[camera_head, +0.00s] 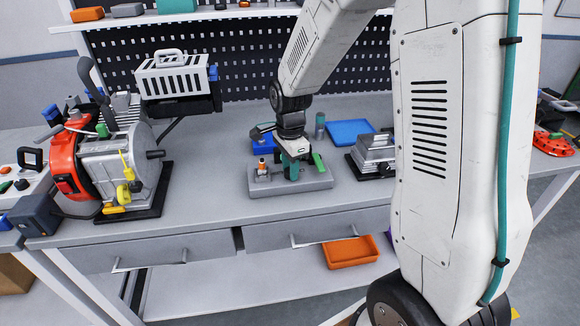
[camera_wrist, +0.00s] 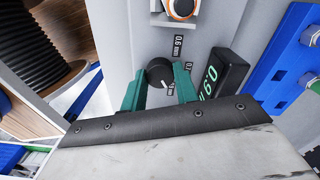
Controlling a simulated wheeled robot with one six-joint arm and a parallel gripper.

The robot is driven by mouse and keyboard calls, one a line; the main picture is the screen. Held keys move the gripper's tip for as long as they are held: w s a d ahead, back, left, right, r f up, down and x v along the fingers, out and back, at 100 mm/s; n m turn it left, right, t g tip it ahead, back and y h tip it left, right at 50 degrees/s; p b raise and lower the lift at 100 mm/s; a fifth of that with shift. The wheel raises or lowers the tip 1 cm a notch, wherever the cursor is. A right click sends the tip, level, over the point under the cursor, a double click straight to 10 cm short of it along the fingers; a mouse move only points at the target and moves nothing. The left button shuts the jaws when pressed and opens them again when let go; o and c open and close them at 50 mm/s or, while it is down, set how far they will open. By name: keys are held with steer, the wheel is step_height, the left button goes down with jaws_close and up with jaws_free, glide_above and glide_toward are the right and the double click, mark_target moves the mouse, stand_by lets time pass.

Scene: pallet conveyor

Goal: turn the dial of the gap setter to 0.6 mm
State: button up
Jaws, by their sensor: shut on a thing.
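The gap setter is a grey block (camera_head: 262,187) on the workbench. My gripper (camera_head: 291,172), with green fingers, points down over its middle. In the wrist view my gripper (camera_wrist: 160,74) has one finger on each side of the black round dial (camera_wrist: 159,71) and is shut on it. The dial has a white pointer mark. A small black display (camera_wrist: 222,73) with green digits stands to the right of the dial; the digits are turned in the picture and I cannot read them surely. Small printed labels (camera_wrist: 178,47) sit around the dial, partly hidden by the fingers.
An orange and white round part (camera_wrist: 182,8) sits above the dial. A red and grey machine (camera_head: 110,160) stands at the left of the bench. A blue tray (camera_head: 350,131) and a grey stepped block (camera_head: 374,150) are behind and right. The bench front is clear.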

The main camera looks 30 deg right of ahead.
steer(key=n, duration=1.8)
steer(key=shift+r+n, duration=0.1)
steer(key=shift+n, duration=0.2)
steer(key=n, duration=0.4)
steer(key=shift+w+n, duration=0.1)
steer(key=shift+n, duration=0.3)
steer(key=o, duration=1)
